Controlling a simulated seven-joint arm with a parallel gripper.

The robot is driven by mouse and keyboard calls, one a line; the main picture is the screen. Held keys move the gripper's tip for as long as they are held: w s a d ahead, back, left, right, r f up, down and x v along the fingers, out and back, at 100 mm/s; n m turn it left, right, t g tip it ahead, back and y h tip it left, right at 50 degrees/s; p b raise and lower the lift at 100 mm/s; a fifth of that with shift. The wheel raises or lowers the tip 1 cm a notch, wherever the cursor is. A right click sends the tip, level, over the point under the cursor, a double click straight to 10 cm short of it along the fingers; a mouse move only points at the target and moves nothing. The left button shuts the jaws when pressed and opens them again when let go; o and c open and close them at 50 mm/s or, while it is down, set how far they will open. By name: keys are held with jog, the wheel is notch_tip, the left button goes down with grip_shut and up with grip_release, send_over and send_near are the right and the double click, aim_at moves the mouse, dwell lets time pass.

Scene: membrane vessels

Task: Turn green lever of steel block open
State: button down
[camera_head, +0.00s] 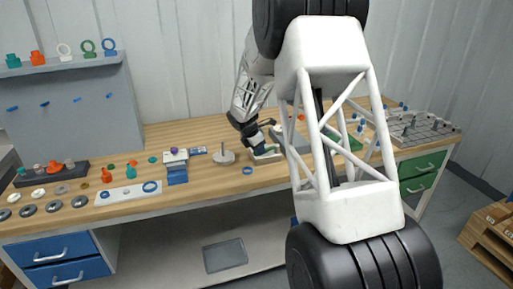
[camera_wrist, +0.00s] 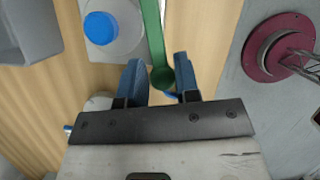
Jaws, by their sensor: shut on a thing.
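In the wrist view the green lever (camera_wrist: 153,30) is a long bar that runs down from the top edge and ends in a rounded tip between my fingers. My gripper (camera_wrist: 157,68) is shut on this lever end, with one blue finger on each side. The lever's pivot lies beyond the top of the view, and I cannot make out the steel block for certain. In the head view my gripper (camera_head: 264,150) is low over the middle of the bench; the lever cannot be told apart there.
A pale plate with a blue round cap (camera_wrist: 101,28) lies just left of the lever. A grey box-like part (camera_wrist: 25,32) is at the upper left. On the wooden bench (camera_head: 215,185), a weight-like disc with a post (camera_head: 224,157) and a blue-and-white stand (camera_head: 177,172) stand left of my gripper.

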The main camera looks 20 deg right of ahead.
jog(key=s+n, duration=0.1)
jog(key=s+n+t, duration=0.1)
jog(key=shift+s+d+n, duration=0.1)
jog(key=shift+d+n, duration=0.2)
jog(key=shift+d, duration=0.1)
jog(key=shift+s+d+n+t+y, duration=0.15)
jog(key=shift+s+d+n+y, duration=0.1)
jog(key=shift+s+n, duration=0.25)
jog(key=shift+s+d+n+t+y, duration=0.2)
jog(key=shift+s+n, duration=0.1)
jog(key=shift+n, duration=0.3)
jog(key=shift+s+d+n+t+y, duration=0.35)
jog(key=shift+s+d+n, duration=0.55)
jog(key=shift+n, duration=0.5)
jog(key=shift+s+d+n+t+y, duration=0.2)
jog(key=shift+s+d+n+y, duration=0.1)
jog(key=shift+d+n, duration=0.4)
jog(key=shift+s+d+n+t+y, duration=0.25)
jog(key=shift+d+n, duration=0.2)
jog(key=shift+n, duration=0.45)
jog(key=c, duration=1.1)
grip_release()
jog(key=shift+s+r, duration=0.1)
jog(key=shift+r, duration=0.05)
jog(key=v, duration=0.7)
jog(key=shift+r, duration=0.3)
